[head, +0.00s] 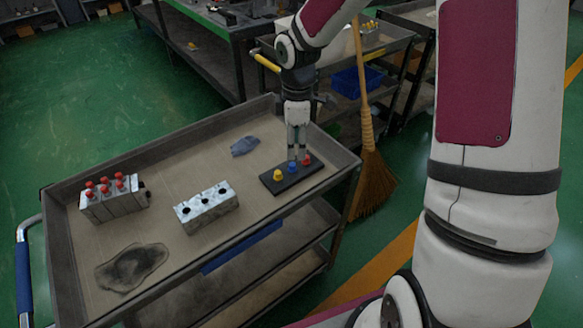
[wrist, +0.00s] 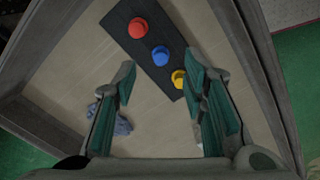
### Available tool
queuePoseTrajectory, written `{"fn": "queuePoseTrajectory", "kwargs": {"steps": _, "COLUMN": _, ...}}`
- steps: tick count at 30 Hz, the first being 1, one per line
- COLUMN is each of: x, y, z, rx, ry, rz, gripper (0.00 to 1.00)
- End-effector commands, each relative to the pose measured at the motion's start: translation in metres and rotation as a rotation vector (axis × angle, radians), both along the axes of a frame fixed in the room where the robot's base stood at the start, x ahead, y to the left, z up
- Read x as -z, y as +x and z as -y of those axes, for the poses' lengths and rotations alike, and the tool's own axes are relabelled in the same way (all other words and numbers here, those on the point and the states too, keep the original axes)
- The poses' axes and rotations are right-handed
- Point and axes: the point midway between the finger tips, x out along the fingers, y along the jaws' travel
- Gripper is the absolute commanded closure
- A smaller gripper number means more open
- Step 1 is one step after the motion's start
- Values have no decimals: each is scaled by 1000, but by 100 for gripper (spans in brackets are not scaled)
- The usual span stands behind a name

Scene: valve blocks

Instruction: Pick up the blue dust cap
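The blue dust cap (head: 293,168) sits on a small black block (head: 313,171), between a yellow cap (head: 277,175) and a red cap (head: 306,159). In the wrist view the blue cap (wrist: 160,56) is in the middle of the black block (wrist: 143,45), with the red cap (wrist: 138,28) and the yellow cap (wrist: 179,79) on either side. My gripper (head: 298,158) points down above the block. In the wrist view my gripper (wrist: 161,72) is open and empty, and the blue cap shows just beyond the gap between its fingertips.
The block stands on a grey cart (head: 162,150) with raised rims. A metal valve block (head: 207,207) with open holes and another with red caps (head: 113,199) stand to the left. A grey-blue rag (head: 244,145) lies behind. A dark stain (head: 131,267) marks the front left.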

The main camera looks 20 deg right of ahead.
Motion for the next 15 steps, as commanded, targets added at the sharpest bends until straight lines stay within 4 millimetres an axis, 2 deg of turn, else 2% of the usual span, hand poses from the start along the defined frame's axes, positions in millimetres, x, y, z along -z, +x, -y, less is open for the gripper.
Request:
{"fn": "queuePoseTrajectory", "kwargs": {"steps": 3, "x": 12, "y": 0, "z": 0, "rx": 0, "ry": 1, "rz": -2, "gripper": 61}}
{"fn": "queuePoseTrajectory", "kwargs": {"steps": 10, "x": 23, "y": 1, "z": -3, "rx": 0, "ry": 0, "rz": -1, "gripper": 61}}
{"fn": "queuePoseTrajectory", "kwargs": {"steps": 15, "x": 47, "y": 3, "z": -11, "rx": -1, "ry": 1, "rz": -3, "gripper": 61}}
